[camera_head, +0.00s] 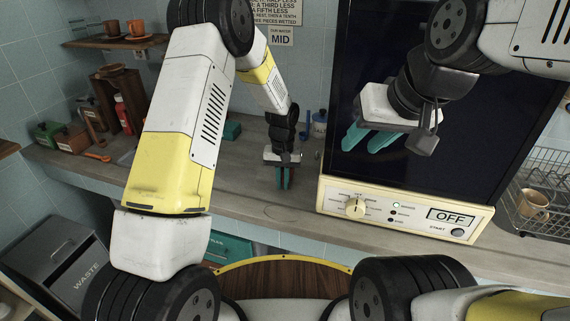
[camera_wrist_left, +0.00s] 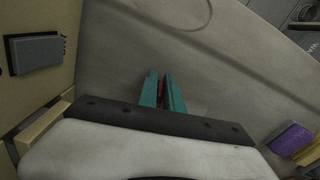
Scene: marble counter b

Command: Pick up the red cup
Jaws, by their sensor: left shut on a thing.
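My left gripper (camera_head: 283,180) is low over the counter, left of the microwave, with its teal fingers close together. In the left wrist view its fingers (camera_wrist_left: 162,90) are shut on a small red thing (camera_wrist_left: 161,88), most of which they hide. It may be the red cup, but too little shows to tell its shape. In the head view I cannot make out this red thing. My right gripper (camera_head: 374,138) is in front of the dark microwave door, its teal fingers apart and empty.
The microwave (camera_head: 440,212) stands right of my left gripper. A dish rack with a beige mug (camera_head: 533,204) is at far right. A red bottle (camera_head: 123,113) is at back left. A purple-and-yellow sponge (camera_wrist_left: 290,138) lies near.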

